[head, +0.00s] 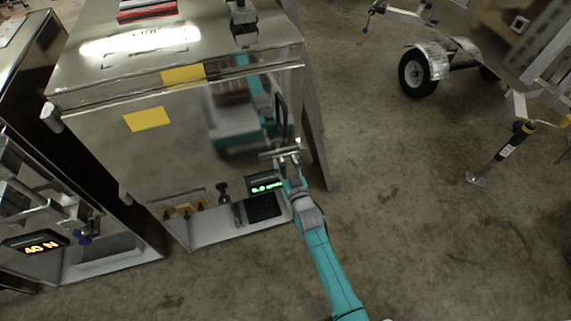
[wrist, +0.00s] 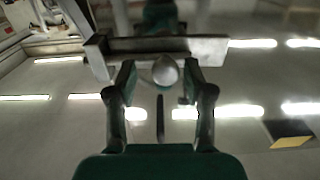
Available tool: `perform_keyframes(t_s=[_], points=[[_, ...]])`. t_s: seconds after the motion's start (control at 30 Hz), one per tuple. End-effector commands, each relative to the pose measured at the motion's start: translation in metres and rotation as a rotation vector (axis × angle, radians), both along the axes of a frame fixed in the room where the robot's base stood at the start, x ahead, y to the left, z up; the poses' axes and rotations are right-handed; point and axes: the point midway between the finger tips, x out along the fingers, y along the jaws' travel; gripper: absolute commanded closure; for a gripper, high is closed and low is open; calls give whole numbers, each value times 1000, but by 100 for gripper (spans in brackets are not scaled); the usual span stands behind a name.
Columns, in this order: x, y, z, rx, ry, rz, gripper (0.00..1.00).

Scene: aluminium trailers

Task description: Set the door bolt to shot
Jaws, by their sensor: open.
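The door bolt is a flat metal bar (wrist: 205,48) with a round pale knob (wrist: 165,70) in the wrist view. In the head view the bar (head: 279,153) lies across the right side of the shiny cabinet door, below a dark upright handle (head: 281,112). My gripper (wrist: 160,82) is open, its two dark fingers on either side of the knob. I cannot tell whether either finger touches it. In the head view my gripper (head: 289,163) is at the bar, partly hiding the bolt. The bolt's socket end cannot be made out.
A green-lit display (head: 266,186) sits just below left of my gripper. Yellow labels (head: 147,119) mark the cabinet. Another cabinet with an orange display (head: 36,244) stands at left. A wheeled trailer (head: 424,70) is at upper right. The concrete floor at right is mostly clear.

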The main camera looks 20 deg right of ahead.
Motion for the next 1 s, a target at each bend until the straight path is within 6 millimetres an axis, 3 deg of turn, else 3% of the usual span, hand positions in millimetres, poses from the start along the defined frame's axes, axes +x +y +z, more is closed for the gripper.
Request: perform_keyframes(t_s=[0.27, 0.7, 1.0], points=[[-12, 0, -1, 0, 1, 1, 48], [-89, 0, -1, 0, 2, 0, 48], [-117, -1, 0, 0, 0, -1, 48]])
